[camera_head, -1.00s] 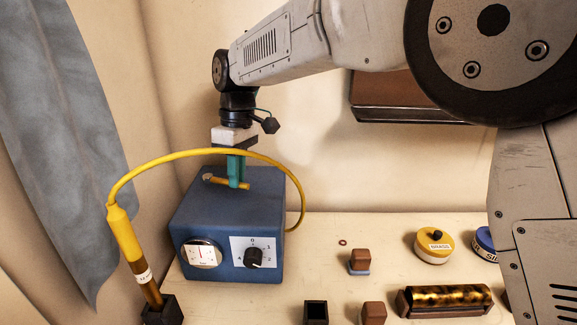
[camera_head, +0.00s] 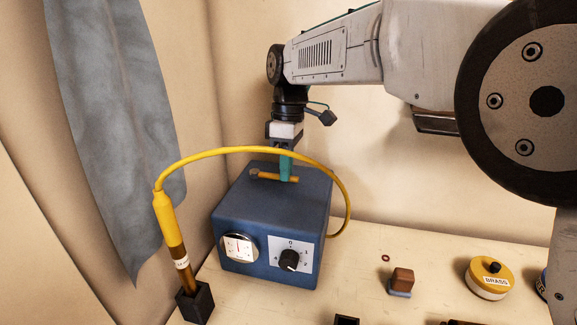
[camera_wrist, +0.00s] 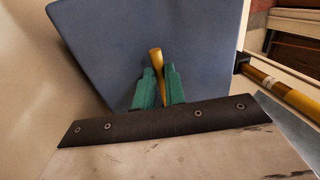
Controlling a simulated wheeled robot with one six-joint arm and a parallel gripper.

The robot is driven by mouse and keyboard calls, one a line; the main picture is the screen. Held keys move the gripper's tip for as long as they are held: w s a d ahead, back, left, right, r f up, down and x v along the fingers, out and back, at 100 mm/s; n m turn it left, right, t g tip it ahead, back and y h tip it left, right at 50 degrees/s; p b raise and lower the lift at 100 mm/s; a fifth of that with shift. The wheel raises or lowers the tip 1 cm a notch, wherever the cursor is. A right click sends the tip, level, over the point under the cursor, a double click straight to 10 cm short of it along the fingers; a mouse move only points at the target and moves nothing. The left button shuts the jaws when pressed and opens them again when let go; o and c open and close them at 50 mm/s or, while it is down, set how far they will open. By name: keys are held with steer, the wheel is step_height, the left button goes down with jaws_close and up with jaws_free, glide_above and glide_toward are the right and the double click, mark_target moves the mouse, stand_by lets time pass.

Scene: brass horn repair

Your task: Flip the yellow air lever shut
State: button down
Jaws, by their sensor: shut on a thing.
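The yellow air lever (camera_head: 268,174) lies on top of the blue box (camera_head: 250,205), which has a round gauge (camera_head: 239,247) and a black knob (camera_head: 290,260) on its front. My gripper (camera_head: 287,178) points down at the box top with its teal fingers at the lever. In the wrist view the lever (camera_wrist: 156,60) stands out between the two teal fingers of my gripper (camera_wrist: 158,85), which are shut on it. The part of the lever between the fingers is partly hidden.
A yellow hose arches from the box to a yellow-handled torch (camera_head: 170,218) in a dark holder (camera_head: 195,302), passing in front of my gripper. A brown block (camera_head: 402,280) and a round yellow "BRASS" tin (camera_head: 489,277) stand on the bench at right. A grey cloth hangs at left.

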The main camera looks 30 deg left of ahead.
steer(key=c, duration=1.5)
jaws_free()
steer(key=shift+o, duration=0.2)
steer(key=shift+w+r, duration=0.1)
steer(key=shift+r, duration=0.05)
step_height(320, 180, up, 7)
steer(key=w, duration=0.1)
steer(key=shift+w+a+r, duration=0.15)
steer(key=shift+a+r, duration=0.05)
steer(key=shift+a, duration=0.05)
